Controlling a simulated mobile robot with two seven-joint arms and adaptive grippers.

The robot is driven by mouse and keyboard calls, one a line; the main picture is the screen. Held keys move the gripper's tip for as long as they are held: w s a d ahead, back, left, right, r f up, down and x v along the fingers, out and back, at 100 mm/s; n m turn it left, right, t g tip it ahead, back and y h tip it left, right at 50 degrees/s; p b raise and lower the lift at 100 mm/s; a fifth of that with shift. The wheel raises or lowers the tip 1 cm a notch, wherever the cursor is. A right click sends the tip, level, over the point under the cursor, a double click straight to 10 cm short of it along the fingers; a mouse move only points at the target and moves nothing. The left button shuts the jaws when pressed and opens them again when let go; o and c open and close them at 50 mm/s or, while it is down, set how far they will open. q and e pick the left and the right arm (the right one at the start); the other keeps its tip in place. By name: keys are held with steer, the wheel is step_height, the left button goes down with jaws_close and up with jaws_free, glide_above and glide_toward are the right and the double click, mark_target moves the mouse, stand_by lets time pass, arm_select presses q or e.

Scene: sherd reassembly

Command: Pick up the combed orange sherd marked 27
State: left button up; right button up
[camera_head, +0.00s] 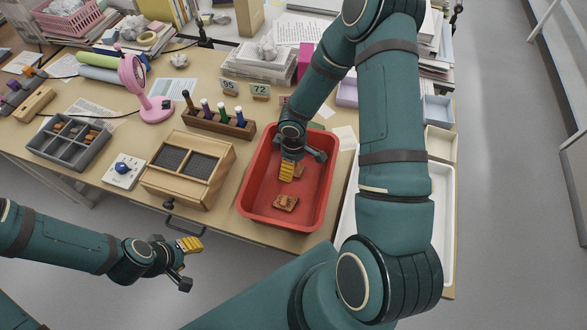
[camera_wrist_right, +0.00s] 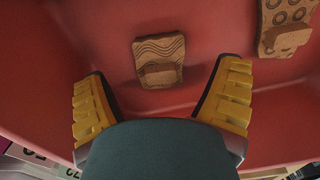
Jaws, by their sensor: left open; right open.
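The combed orange sherd (camera_wrist_right: 158,50) lies on the floor of the red tray (camera_head: 244,190). In the right wrist view it shows wavy combed lines and a small raised block; I cannot read a number on it. In the head view it is mostly hidden by my right gripper (camera_head: 302,166). That gripper is open and empty, above the sherd inside the tray. In the wrist view the sherd appears between and just beyond its yellow fingers (camera_wrist_right: 160,92). My left gripper (camera_head: 187,264) is open and empty, in front of the table's edge.
A second orange sherd, with ring marks (camera_wrist_right: 290,15), lies in the same tray, nearer the front in the head view (camera_head: 285,203). The tray walls surround my right gripper.

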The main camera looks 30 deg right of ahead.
steer(key=shift+f, duration=0.75)
steer(key=c, duration=1.4)
steer(key=shift+r, duration=0.1)
